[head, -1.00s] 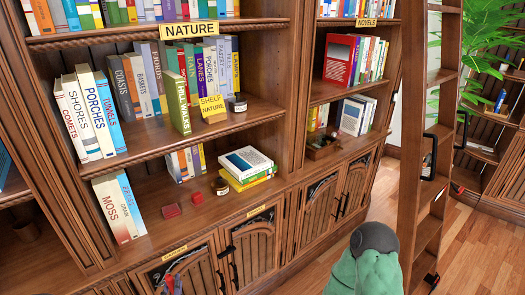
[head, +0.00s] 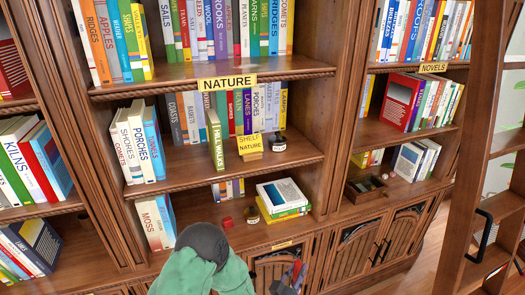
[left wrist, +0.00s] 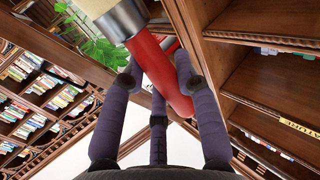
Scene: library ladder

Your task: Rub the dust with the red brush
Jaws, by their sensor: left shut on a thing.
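My left gripper (head: 287,284) is at the bottom of the head view, in front of the lower cabinet doors. In the left wrist view its dark fingers (left wrist: 160,95) are shut on the red brush (left wrist: 160,72). The brush has a curved red handle, a metal collar and pale bristles at the upper left of that view. A little red of it shows at the gripper in the head view (head: 296,268). I cannot make out any dust in these frames. My right gripper is not in view.
A tall wooden bookcase (head: 205,88) fills the view. A yellow shelf card (head: 250,143) stands above. A wooden ladder (head: 490,215) is at the right, a small box (head: 366,190) before it.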

